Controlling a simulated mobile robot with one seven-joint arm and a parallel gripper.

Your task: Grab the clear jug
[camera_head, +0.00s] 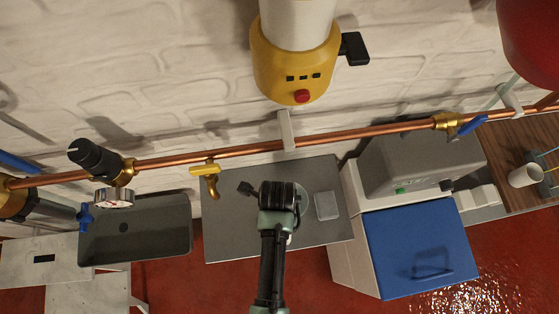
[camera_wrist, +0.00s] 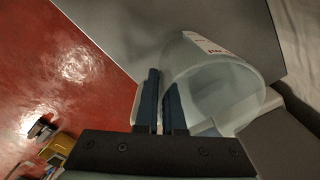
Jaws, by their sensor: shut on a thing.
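The clear jug (camera_wrist: 228,92) shows large in the wrist view, with its round open mouth toward the camera and a pale label with red print on its side. My gripper (camera_wrist: 161,100) is shut on the jug's near left edge, its two dark fingers close together there. Whether they pinch the wall or a handle is hard to tell. In the head view my gripper (camera_head: 278,194) is over the grey worktop (camera_head: 230,235) and hides most of the jug; only a faint clear edge shows beside it.
A flat clear rectangular item (camera_head: 326,205) lies on the worktop, right of my gripper. A dark sink (camera_head: 140,230) is left; a blue-fronted box (camera_head: 420,250) is right.

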